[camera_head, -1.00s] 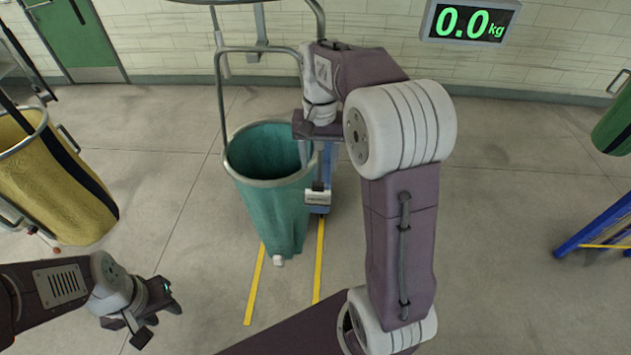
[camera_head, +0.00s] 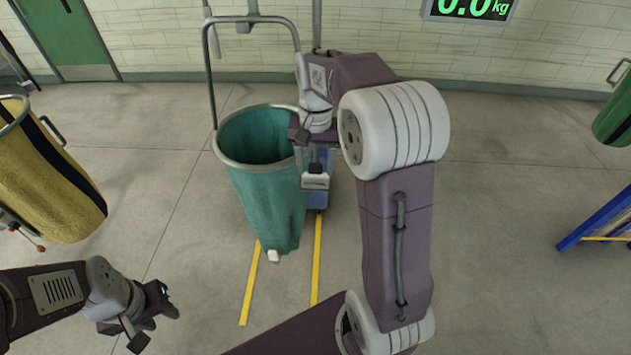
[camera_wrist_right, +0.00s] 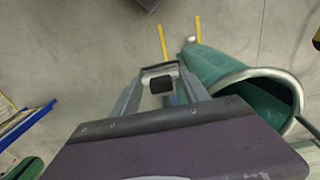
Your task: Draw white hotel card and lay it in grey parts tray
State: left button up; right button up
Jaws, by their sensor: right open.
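I can make out neither a white hotel card nor a grey parts tray in either view. My right gripper (camera_head: 316,181) hangs just right of the hanging teal bag's rim in the head view.
The teal sling bag (camera_head: 265,190) hangs from a grey metal frame; it also shows in the right wrist view (camera_wrist_right: 215,75). A yellow bag (camera_head: 45,175) hangs left, a green one (camera_head: 615,115) right. A blue frame (camera_head: 600,215) stands right. Open floor lies between.

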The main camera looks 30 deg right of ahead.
jog(key=shift+s+f, duration=0.1)
jog(key=shift+f, duration=0.1)
jog(key=shift+f, duration=0.1)
grip_shut()
jog(key=shift+r+p, duration=0.85)
jog(key=shift+r, duration=0.05)
jog(key=shift+w+r+p, duration=0.2)
jog(key=shift+r+p, duration=2.6)
jog(key=shift+r, duration=0.15)
notch_tip(320, 180, up, 4)
jog(key=p, duration=0.3)
